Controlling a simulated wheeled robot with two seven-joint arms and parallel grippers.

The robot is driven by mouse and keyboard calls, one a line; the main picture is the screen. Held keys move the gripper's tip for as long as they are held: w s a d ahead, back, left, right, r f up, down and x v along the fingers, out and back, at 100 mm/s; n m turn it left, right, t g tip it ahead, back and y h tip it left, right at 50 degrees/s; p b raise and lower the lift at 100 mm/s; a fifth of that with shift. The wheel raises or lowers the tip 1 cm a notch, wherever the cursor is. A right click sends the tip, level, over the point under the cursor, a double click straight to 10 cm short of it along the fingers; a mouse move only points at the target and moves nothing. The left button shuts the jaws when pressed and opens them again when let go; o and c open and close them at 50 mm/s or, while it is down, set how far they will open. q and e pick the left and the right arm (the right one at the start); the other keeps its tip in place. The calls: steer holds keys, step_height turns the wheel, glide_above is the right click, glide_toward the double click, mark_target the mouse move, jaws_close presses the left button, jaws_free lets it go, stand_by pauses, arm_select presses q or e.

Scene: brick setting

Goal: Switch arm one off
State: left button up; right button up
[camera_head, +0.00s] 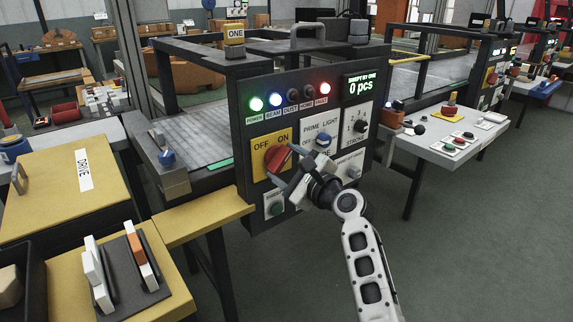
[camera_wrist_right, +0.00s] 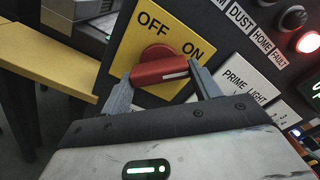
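The control panel of arm one (camera_head: 238,115) carries a yellow plate (camera_head: 258,158) marked OFF and ON, with a red rotary handle (camera_head: 277,158) on it. In the right wrist view the red handle (camera_wrist_right: 162,72) lies slantwise, its white line at the end towards ON. My right gripper (camera_head: 290,165) is at the handle. In its wrist view the fingers (camera_wrist_right: 163,82) are apart, one near each end of the handle; I cannot tell whether they touch it. My left gripper is not in view.
The green POWER lamp (camera_head: 256,104), blue BEAM lamp and red FAULT lamp (camera_head: 325,89) are lit. Beside the handle is a white PRIME LIGHT plate (camera_head: 319,130). A yellow DRIVE box (camera_head: 60,190) stands left. Open floor lies right.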

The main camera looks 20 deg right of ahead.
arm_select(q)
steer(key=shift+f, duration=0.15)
arm_select(e)
steer(key=shift+n, duration=0.3)
steer(key=n, duration=0.9)
steer(key=shift+r, duration=0.1)
steer(key=n, duration=0.3)
steer(key=shift+n, duration=0.3)
steer(key=n, duration=0.3)
steer(key=shift+r+n+p, duration=0.1)
steer(key=shift+n+p, duration=0.2)
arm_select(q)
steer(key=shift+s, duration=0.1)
arm_select(e)
steer(key=shift+n, duration=0.5)
steer(key=o, duration=1)
